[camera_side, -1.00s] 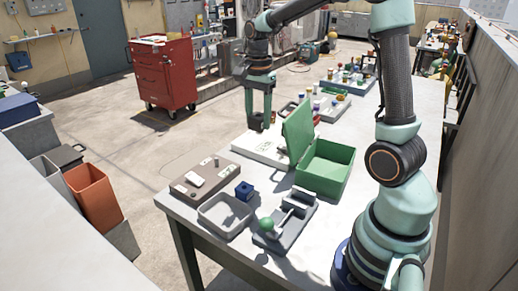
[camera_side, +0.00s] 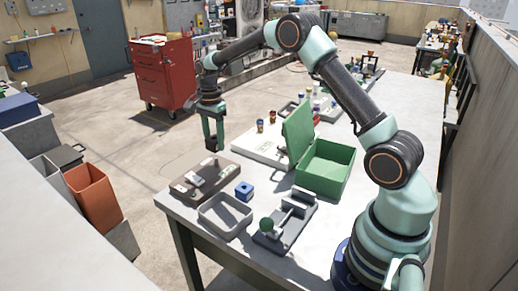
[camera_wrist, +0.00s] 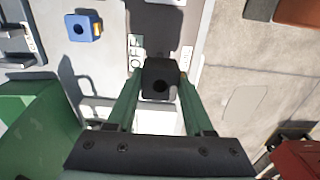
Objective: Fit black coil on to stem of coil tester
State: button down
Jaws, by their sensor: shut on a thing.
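My gripper (camera_side: 213,141) is shut on the black coil (camera_side: 211,148), a small dark block. In the wrist view the coil (camera_wrist: 160,72) sits between the fingertips (camera_wrist: 160,92), with a round hole facing the camera. The coil tester (camera_side: 205,185) is a low brown-grey box with white labels at the table's left edge. My gripper holds the coil above the tester's far side, and the two look apart. In the wrist view part of the tester (camera_wrist: 160,20) shows beyond the coil, with an OFF label.
A blue coil block (camera_side: 244,191) stands right of the tester, with a grey tray (camera_side: 224,222) in front.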

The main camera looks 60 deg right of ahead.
aim_at(215, 150)
jog(key=shift+f, duration=1.95)
jog(key=shift+f, duration=1.25)
dwell(0.7)
jog(key=shift+c, duration=1)
grip_release()
notch_tip(215, 150, up, 12)
